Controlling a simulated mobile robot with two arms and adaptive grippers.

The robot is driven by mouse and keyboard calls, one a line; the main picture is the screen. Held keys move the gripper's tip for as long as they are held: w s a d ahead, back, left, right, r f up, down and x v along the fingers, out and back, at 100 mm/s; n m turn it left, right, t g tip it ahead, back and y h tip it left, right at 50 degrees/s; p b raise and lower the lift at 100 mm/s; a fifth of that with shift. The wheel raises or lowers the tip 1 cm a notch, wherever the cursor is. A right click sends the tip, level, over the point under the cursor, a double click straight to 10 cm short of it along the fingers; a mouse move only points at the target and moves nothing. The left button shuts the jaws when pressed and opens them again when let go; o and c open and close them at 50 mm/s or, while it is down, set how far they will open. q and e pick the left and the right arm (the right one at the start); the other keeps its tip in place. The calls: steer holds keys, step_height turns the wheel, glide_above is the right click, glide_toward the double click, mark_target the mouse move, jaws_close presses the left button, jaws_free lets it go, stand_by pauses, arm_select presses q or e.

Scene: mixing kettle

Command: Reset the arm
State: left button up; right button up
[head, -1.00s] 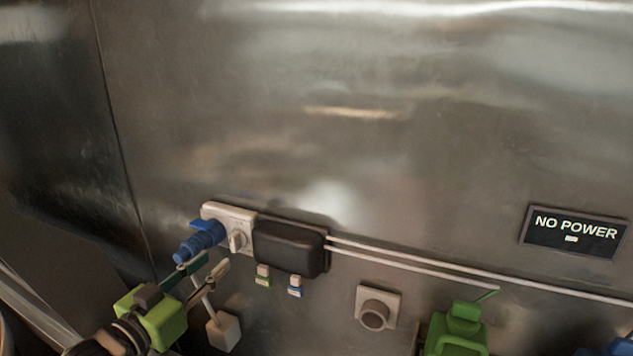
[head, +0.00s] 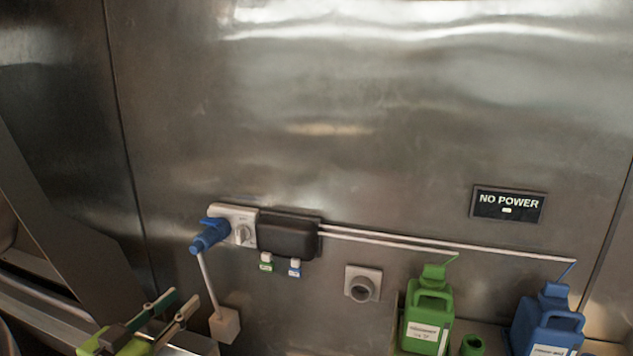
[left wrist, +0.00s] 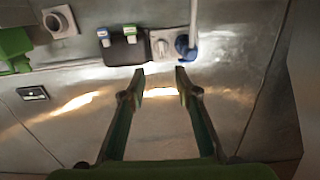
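My left gripper (head: 170,310) is at the lower left of the head view, below and left of the wall socket, and apart from it. In the left wrist view its two fingers (left wrist: 160,80) are spread with nothing between them. My right gripper is in neither view.
A green canister (head: 428,320) and a blue canister (head: 547,328) stand at the lower right. A round wall fitting (head: 362,286) and a "NO POWER" sign (head: 508,204) are on the metal wall.

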arm_select(q)
step_height(320, 180, down, 10)
steer(key=s+d+g+y, duration=0.2)
steer(key=s+d+g, duration=0.1)
steer(key=s+d+f+n+g+y, duration=0.15)
steer(key=s+f+g, duration=0.35)
steer(key=s+f, duration=0.6)
steer(key=s+d+f+g+y, duration=0.2)
steer(key=s+f+g, duration=0.4)
steer(key=s, duration=1)
step_height(320, 180, down, 37)
steer(key=s+b, duration=0.2)
steer(key=b, duration=0.6)
steer(key=s+a+f+g+b, duration=0.1)
steer(key=s+f+b, duration=0.2)
steer(key=s+f, duration=0.5)
steer(key=s+a+f+b, duration=0.2)
steer(key=s+f+b, duration=0.1)
steer(key=s+f, duration=0.6)
step_height(320, 180, down, 4)
steer(key=shift+a+f+g, duration=0.15)
steer(key=shift+f+g, duration=0.1)
steer(key=shift+g, duration=0.15)
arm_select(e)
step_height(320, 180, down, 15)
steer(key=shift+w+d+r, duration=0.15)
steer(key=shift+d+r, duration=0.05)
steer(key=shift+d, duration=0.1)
